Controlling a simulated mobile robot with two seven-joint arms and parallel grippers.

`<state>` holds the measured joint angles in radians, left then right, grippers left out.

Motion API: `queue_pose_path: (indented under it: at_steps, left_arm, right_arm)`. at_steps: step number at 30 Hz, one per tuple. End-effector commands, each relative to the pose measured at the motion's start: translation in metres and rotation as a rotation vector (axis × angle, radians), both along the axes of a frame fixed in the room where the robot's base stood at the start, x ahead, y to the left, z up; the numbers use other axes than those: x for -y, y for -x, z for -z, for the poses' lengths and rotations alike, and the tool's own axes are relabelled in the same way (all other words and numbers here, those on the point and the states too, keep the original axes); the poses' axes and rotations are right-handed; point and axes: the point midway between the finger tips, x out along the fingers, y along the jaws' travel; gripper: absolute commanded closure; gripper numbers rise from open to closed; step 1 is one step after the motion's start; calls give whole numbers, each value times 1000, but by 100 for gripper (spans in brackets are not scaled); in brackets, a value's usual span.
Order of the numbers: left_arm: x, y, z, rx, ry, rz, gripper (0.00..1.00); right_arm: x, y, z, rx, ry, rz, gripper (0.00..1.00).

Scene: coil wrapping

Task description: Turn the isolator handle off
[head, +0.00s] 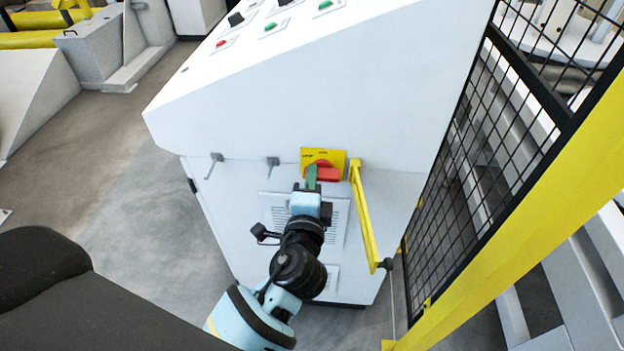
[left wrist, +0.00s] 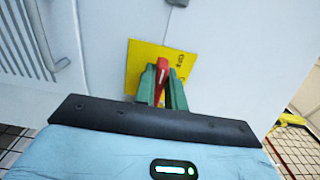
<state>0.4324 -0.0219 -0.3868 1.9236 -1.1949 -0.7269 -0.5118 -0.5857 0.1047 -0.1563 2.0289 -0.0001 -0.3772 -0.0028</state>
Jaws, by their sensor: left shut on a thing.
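The isolator is a red rotary handle (head: 327,174) on a yellow plate (head: 337,156), on the front of a white cabinet. My left gripper (head: 311,174) reaches up to it from below. In the left wrist view the green fingers of my left gripper (left wrist: 163,86) are shut on the red handle (left wrist: 162,74), one finger on each side. The yellow plate (left wrist: 138,64) shows behind them there. Part of the handle is hidden by the fingers. My right gripper is not in view.
A yellow bar (head: 364,215) hangs on the cabinet front just right of the plate. Two grey hooks (head: 273,163) stick out to the left. A mesh fence with a yellow post (head: 530,215) stands close on the right. Open floor (head: 130,200) lies to the left.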

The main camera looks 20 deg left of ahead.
Motion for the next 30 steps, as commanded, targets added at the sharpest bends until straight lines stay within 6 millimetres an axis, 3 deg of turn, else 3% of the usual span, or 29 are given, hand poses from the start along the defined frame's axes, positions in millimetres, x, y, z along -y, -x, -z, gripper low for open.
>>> queue_pose_path:
  at_steps: [10, 11, 15, 25, 30]
  left_arm:
    - [0, 0, 0, 1, 6, 0, 100]
    - [0, 0, 0, 1, 6, 0, 84]
    - [0, 0, 0, 0, 5, 0, 66]
    - [1, 3, 1, -1, 4, 1, 66]
    - [7, 22, 2, -1, 7, 1, 66]
  right_arm:
    - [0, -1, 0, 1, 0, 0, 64]
    - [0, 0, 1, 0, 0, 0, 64]
    - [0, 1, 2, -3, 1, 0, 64]
    - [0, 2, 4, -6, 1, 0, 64]
    - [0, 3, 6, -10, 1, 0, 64]
